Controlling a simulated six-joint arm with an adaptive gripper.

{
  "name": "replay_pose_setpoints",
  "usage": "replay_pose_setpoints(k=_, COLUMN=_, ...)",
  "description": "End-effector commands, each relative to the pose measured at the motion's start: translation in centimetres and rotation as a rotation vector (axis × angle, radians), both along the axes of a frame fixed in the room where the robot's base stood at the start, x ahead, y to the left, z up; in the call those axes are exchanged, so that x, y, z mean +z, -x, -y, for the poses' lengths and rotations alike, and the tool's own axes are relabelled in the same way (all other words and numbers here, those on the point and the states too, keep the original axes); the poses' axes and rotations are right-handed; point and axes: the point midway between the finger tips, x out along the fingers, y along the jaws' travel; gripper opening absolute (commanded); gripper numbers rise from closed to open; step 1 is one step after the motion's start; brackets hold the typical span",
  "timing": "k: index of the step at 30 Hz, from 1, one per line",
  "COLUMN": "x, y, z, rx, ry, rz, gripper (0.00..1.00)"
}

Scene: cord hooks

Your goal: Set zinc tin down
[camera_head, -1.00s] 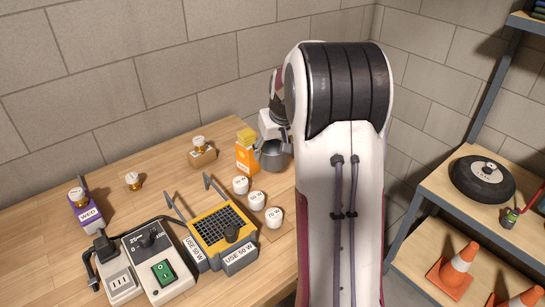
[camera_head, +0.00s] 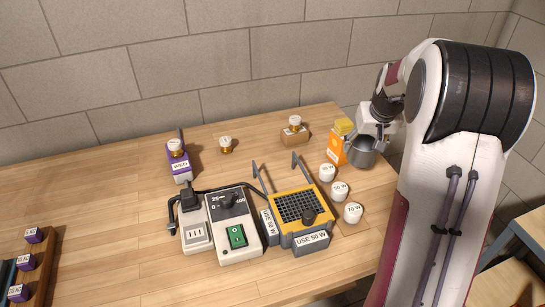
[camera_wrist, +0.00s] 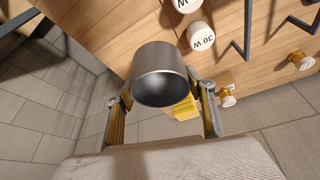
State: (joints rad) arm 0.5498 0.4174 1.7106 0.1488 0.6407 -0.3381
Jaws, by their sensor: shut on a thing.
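The zinc tin (camera_head: 361,153) is a round grey metal cup near the back right end of the wooden bench (camera_head: 150,255). It stands beside an orange box (camera_head: 337,151). My gripper (camera_head: 374,143) is shut on the tin. In the wrist view the tin (camera_wrist: 160,72) fills the middle, with my gripper's fingers (camera_wrist: 161,104) on either side of it. I cannot tell whether the tin's base touches the bench.
A yellow block (camera_head: 344,127) sits at the orange box's top. White weights (camera_head: 340,191) stand just in front.

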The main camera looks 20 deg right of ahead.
Motion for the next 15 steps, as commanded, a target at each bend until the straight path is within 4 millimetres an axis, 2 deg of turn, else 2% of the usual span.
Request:
replay_pose_setpoints(k=5, x=0.1, y=-0.5, z=-2.8, rx=0.004, ry=-0.002, rz=-0.007, gripper=0.29)
replay_pose_setpoints(k=15, x=0.1, y=-1.1, z=-10.5, rx=0.004, ry=-0.003, rz=-0.021, gripper=0.29)
